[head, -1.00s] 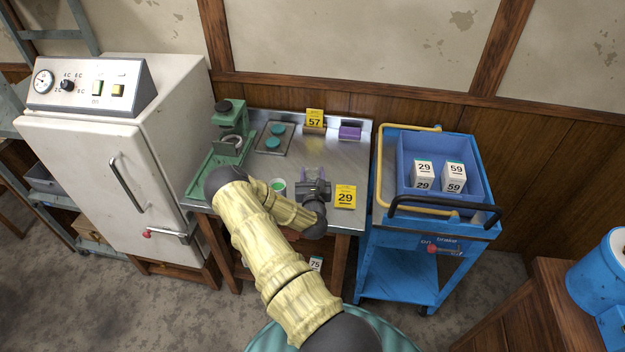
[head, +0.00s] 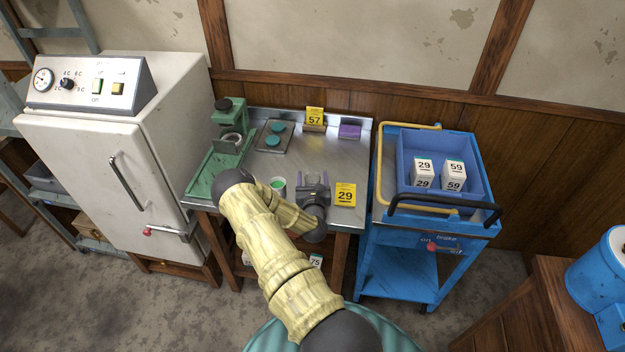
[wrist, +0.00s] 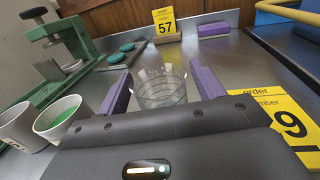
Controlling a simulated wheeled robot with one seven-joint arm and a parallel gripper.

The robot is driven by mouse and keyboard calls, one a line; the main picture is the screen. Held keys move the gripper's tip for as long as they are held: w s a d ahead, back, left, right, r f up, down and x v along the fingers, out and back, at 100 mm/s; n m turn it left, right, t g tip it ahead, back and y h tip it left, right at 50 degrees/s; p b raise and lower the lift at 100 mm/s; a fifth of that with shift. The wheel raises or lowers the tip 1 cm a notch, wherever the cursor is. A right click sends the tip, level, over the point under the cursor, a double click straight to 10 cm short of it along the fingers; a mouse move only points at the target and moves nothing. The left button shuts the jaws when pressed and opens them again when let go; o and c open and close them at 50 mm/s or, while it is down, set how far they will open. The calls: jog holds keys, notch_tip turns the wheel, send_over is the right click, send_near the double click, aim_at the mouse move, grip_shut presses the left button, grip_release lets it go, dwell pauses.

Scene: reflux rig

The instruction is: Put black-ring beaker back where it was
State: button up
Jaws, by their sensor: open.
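A clear glass beaker (wrist: 162,88) with faint markings stands upright on the steel bench top (wrist: 232,60). I cannot make out a black ring on it. My gripper (wrist: 163,84) is open, with one purple finger on each side of the beaker; whether either touches it I cannot tell. In the head view my gripper (head: 314,180) is low over the front of the bench, left of the yellow 29 card (head: 345,195). My gripper body hides the near bench top in the wrist view.
White cups, one with green inside (wrist: 62,118), stand close left of my gripper. A green press (head: 230,135), a plate with teal discs (head: 275,137), the yellow 57 card (head: 314,119) and a purple block (head: 350,131) are behind. A blue cart (head: 383,200) stands right. The bench middle is clear.

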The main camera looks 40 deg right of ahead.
jog(key=shift+r, duration=0.1)
jog(key=shift+r+p, duration=0.15)
jog(key=shift+p, duration=0.15)
jog(key=b+v, duration=0.1)
jog(key=v, duration=0.2)
jog(key=b+v, duration=0.1)
jog(key=v, duration=0.3)
jog(key=b+v, duration=0.1)
jog(key=v, duration=0.3)
jog(key=shift+a+f, duration=0.1)
jog(key=shift+f, duration=0.15)
jog(key=shift+s+a+r+b, duration=0.1)
jog(key=shift+s+a+b, duration=0.2)
jog(key=shift+s, duration=0.05)
